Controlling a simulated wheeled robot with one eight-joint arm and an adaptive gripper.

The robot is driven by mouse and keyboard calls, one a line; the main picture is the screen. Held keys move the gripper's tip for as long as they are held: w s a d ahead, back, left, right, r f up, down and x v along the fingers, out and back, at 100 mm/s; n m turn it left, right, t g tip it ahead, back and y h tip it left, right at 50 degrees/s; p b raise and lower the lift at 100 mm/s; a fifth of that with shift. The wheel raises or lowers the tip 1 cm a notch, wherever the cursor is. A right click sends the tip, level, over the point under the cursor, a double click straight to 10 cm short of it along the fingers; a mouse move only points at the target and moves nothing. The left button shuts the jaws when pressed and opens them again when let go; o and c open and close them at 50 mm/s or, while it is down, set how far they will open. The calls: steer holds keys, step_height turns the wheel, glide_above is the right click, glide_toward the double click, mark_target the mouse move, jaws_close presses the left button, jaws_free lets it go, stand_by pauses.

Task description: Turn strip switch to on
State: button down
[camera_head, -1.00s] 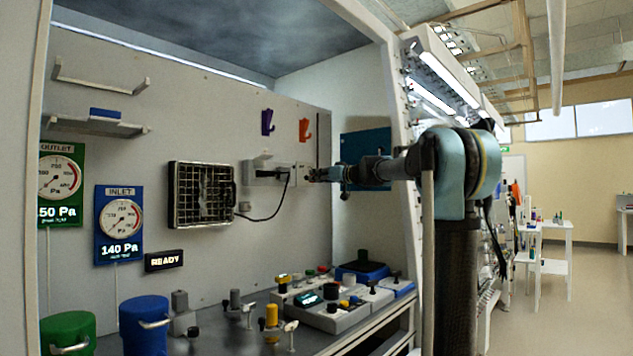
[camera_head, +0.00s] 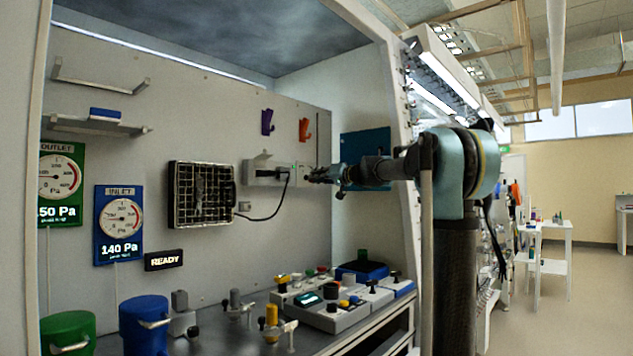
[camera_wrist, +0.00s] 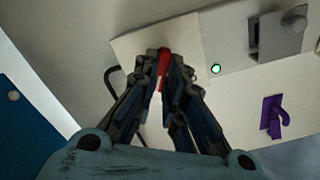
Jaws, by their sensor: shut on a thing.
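The white power strip (camera_head: 262,173) is fixed to the back wall of the glovebox, with a black cord hanging from it. It also shows in the wrist view (camera_wrist: 215,92), with a small green light (camera_wrist: 215,69) lit. A narrow red piece, which looks like the strip switch (camera_wrist: 163,66), stands between my fingertips. My gripper (camera_head: 309,175) is at the right end of the strip in the head view. In the wrist view my gripper (camera_wrist: 162,60) is shut on the red piece. The fingers hide most of the switch, so its position is unclear.
A purple hook (camera_head: 267,122) and an orange hook (camera_head: 304,130) are on the wall just above the strip. A black grille (camera_head: 201,194) is to the left. A blue panel (camera_head: 365,150) stands to the right. Several fixtures crowd the bench below.

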steer(key=shift+w+d, duration=0.1)
steer(key=shift+d, duration=0.1)
steer(key=c, duration=1.7)
jaws_free()
steer(key=v, duration=1.2)
steer(key=shift+f, duration=0.1)
steer(key=shift+a, duration=0.1)
